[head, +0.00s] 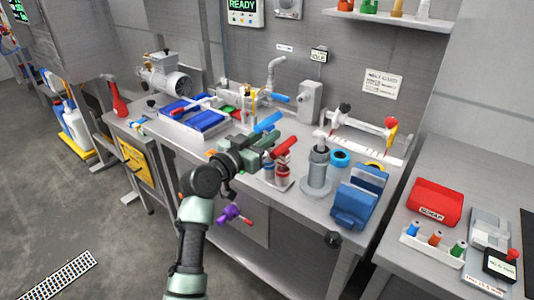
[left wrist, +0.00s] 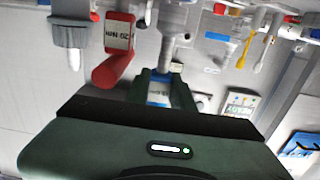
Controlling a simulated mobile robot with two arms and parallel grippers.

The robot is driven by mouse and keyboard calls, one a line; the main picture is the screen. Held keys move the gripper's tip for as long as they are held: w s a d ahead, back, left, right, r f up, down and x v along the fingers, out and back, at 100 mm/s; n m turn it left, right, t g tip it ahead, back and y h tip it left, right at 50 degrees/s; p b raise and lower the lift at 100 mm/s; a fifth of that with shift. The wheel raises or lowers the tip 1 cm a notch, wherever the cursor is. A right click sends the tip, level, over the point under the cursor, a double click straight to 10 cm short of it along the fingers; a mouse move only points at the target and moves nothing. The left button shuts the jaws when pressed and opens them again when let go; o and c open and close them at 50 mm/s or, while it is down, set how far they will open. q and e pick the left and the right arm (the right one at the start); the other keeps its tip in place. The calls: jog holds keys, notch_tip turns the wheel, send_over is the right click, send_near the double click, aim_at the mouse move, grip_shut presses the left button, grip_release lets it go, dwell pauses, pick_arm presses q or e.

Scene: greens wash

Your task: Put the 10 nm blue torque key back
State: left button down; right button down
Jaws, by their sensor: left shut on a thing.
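My left gripper (head: 262,143) is shut on the blue torque key (head: 267,122), whose blue handle shows just above the jaws in the head view. In the left wrist view the fingers (left wrist: 162,88) close around its blue body (left wrist: 158,96), with a pale label partly readable. The red torque key (head: 284,147), marked 20 NM in the left wrist view (left wrist: 117,38), stands just right of the gripper in a small stand (head: 278,182). The gripper hides part of the bench behind it. My right gripper is not in view.
A grey cylindrical fixture (head: 317,172) and a blue case (head: 358,198) stand right of the stand. Blue tape (head: 340,158) lies behind them. A tap (head: 275,73) and a tray with blue pieces (head: 198,128) are farther back and left. A purple-handled item (head: 231,212) is below the bench edge.

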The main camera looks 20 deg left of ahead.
aim_at(267, 152)
pick_arm(q)
jog(key=shift+f, duration=0.75)
notch_tip(267, 152, down, 4)
jog(key=shift+r, duration=0.1)
jog(key=shift+b, duration=0.3)
jog(key=shift+f, duration=0.2)
jog(key=c, duration=1.5)
grip_release()
jog(key=shift+r, duration=0.15)
